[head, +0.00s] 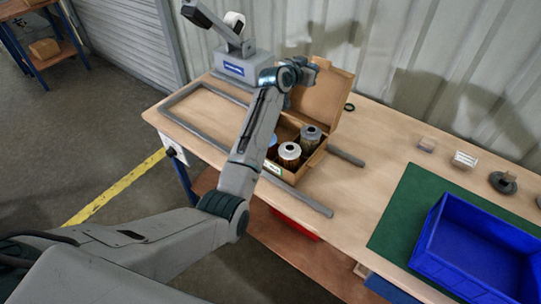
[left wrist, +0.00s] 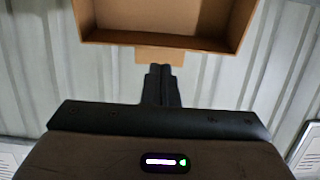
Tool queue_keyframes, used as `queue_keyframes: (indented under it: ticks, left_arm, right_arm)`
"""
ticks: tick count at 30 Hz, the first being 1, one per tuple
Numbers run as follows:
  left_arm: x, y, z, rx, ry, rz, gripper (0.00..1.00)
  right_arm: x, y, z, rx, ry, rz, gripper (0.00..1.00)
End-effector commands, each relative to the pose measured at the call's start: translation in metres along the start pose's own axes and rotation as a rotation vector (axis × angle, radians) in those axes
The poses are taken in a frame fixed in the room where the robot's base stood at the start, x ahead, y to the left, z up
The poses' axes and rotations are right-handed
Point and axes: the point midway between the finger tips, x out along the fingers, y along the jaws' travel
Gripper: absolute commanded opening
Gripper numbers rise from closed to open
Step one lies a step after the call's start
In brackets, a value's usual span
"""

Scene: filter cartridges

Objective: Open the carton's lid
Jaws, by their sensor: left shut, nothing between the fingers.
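The cardboard carton (head: 293,177) stands on the workbench with several filter cartridges (head: 289,151) in it. Its lid (head: 324,97) is raised, standing up at the back of the carton and leaning a little backward. My left gripper (head: 313,68) is at the lid's upper left, partly hidden by its own wrist. In the left wrist view my left gripper (left wrist: 161,70) is shut and empty, its tips at the tab of the lid (left wrist: 168,53). Whether they touch it I cannot tell. My right gripper is not in view.
Grey rails (head: 300,201) lie on the bench around the carton. A labelled grey device (head: 235,68) stands behind it to the left. A blue crate (head: 430,245) sits on a green mat (head: 398,213) at the right, with small parts behind. The corrugated wall is close behind the lid.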

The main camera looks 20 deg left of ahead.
Motion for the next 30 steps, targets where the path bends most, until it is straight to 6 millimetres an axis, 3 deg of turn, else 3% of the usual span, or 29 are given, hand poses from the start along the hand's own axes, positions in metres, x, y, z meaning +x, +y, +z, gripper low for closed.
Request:
queue_keyframes:
  ticks: [14,30]
  left_arm:
    - [-0.004,0.000,0.001,-0.001,-0.001,0.000,0.00]
    - [-0.056,0.000,0.013,0.000,-0.001,-0.001,0.00]
  right_arm:
    - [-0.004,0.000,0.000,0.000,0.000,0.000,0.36]
    - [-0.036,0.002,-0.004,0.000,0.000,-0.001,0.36]
